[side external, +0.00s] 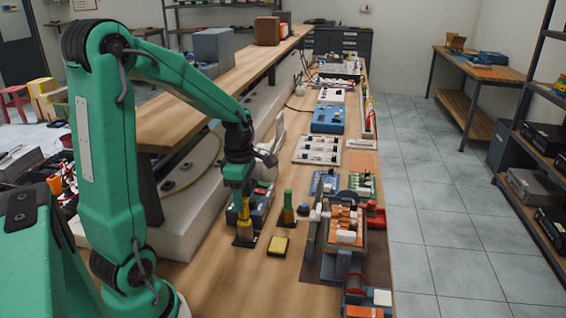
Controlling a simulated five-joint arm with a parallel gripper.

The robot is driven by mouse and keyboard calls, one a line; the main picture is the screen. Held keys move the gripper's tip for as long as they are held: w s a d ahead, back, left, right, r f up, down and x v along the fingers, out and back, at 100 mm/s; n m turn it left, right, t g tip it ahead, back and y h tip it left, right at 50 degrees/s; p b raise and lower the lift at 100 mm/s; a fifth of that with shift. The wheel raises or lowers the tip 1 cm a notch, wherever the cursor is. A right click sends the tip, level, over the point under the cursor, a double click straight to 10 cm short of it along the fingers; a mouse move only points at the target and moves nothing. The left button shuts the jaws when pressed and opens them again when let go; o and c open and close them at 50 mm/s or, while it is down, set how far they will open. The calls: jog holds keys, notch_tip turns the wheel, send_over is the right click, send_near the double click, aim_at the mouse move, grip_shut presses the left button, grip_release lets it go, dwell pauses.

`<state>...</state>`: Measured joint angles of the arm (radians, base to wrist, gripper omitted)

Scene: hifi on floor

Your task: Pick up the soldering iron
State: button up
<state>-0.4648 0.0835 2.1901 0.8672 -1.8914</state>
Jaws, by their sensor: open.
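My gripper (244,205) points down at the near left of the long workbench (205,262). It is open, over a yellow upright piece with a dark foot (245,241) and in front of a small blue unit (259,216). I cannot tell whether the yellow piece is part of the soldering iron; the iron is not clearly made out at this size. An upright green tool with an orange band (288,209) stands just right of my gripper. A yellow pad in a black tray (278,246) lies in front of it.
A clamp-like fixture with an orange board (345,226) stands to the right. Several circuit boards, including a white one (317,150) and a blue one (328,119), line the bench farther back. A raised wooden shelf (190,98) runs along the left. Bare wood lies in front of the yellow pad.

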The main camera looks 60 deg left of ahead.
aim_at(244, 218)
jog(key=shift+f, duration=2.15)
jog(key=c, duration=1)
